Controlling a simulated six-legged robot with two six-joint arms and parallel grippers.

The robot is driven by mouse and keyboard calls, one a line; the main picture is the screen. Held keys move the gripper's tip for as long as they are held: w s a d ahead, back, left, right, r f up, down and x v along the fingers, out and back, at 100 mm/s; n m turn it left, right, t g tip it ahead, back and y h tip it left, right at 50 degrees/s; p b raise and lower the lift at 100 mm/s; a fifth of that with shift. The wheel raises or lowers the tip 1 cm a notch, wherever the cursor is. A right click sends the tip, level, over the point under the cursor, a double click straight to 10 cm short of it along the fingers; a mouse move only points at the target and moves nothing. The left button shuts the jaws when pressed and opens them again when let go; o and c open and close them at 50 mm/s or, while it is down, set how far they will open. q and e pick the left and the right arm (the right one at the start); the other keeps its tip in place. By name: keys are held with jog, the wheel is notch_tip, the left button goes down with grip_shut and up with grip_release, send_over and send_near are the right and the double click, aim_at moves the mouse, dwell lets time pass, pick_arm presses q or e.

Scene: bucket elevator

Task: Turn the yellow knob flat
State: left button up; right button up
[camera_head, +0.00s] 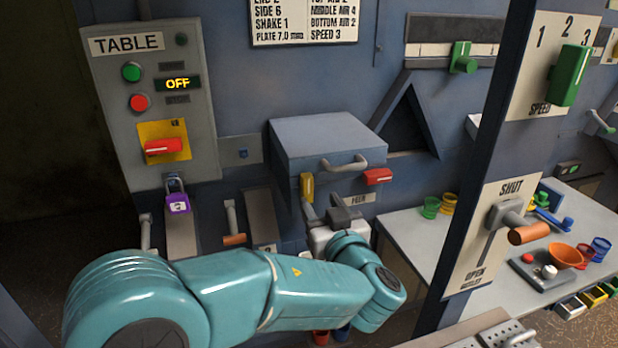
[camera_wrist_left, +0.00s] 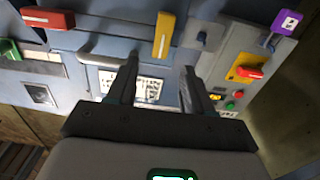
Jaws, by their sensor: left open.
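The yellow knob (camera_head: 307,187) sits on the front of a grey-blue box (camera_head: 325,140), under its left front corner. Its long side stands upright. My left gripper (camera_head: 323,208) is open, just below and to the right of the knob in the head view. In the left wrist view, the knob (camera_wrist_left: 165,36) shows just beyond the open fingertips (camera_wrist_left: 160,63), roughly in line with the gap. The fingers look apart from the knob, with nothing between them. My right gripper is in neither view.
A red knob (camera_head: 377,176) lies flat right of the box's grey handle (camera_head: 345,163). Left is the TABLE panel (camera_head: 128,60) with a red switch (camera_head: 163,146) and purple padlock (camera_head: 178,202). A dark post (camera_head: 470,150) stands at right, before a bench (camera_head: 410,236) with small cups.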

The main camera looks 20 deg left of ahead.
aim_at(308, 185)
pick_arm(q)
jog(key=p+x, duration=0.2)
jog(key=x, duration=0.4)
jog(key=shift+w+a+r, duration=0.1)
jog(key=shift+w+a, duration=0.1)
jog(key=shift+a, duration=0.05)
jog(key=shift+w+a, duration=0.3)
jog(key=shift+w, duration=0.25)
jog(key=shift+s, duration=0.1)
jog(key=shift+f, duration=0.2)
grip_shut()
